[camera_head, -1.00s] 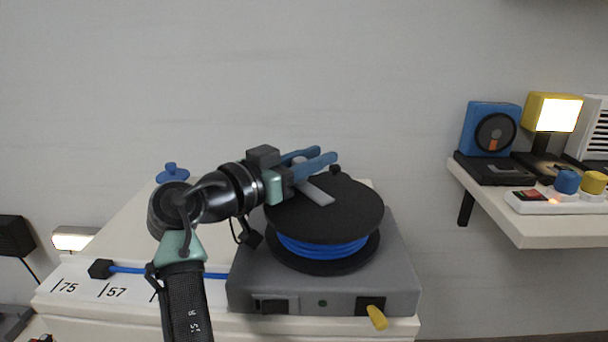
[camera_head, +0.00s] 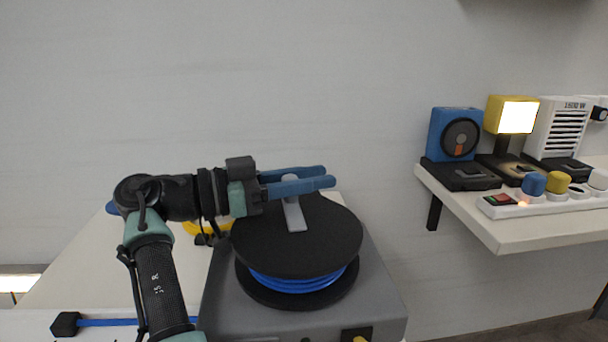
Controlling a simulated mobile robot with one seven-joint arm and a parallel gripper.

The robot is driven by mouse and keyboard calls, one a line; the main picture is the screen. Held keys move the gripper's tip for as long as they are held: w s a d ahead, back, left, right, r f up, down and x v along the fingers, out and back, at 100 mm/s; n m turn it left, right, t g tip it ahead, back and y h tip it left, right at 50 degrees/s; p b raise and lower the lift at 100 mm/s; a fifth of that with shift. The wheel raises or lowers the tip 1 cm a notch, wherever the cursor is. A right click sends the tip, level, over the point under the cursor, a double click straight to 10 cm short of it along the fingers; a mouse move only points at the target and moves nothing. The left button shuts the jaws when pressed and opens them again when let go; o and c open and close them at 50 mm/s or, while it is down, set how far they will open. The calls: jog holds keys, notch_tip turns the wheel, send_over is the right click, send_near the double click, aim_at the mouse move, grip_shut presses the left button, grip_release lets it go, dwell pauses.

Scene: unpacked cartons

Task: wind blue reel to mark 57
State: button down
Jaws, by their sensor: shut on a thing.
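The blue reel (camera_head: 300,284) is blue cable wound between two black discs on a grey box, with the black top disc (camera_head: 262,238) facing up. A light grey crank arm (camera_head: 294,214) runs from the disc's middle toward the back. My gripper (camera_head: 305,180) is shut on the crank's grip at its rear end; the blue fingers partly hide that grip. The free blue cable (camera_head: 108,323) runs along the white counter to a black end piece (camera_head: 67,324) at the lower left. The numbered marks, 57 included, are cut off below the frame.
The grey box (camera_head: 376,292) carries a yellow lever (camera_head: 360,339) at the bottom edge. A yellow item (camera_head: 192,228) lies behind my arm. On the right, a white shelf (camera_head: 511,232) holds a blue device (camera_head: 453,134), a lit yellow lamp (camera_head: 512,116) and a power strip (camera_head: 516,209).

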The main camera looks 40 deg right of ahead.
jog(key=shift+s+d+f+m+g+y, duration=0.15)
jog(key=shift+s+m+g+y, duration=0.2)
jog(key=shift+g, duration=0.25)
jog(key=c, duration=0.6)
grip_release()
jog(key=shift+w, duration=0.1)
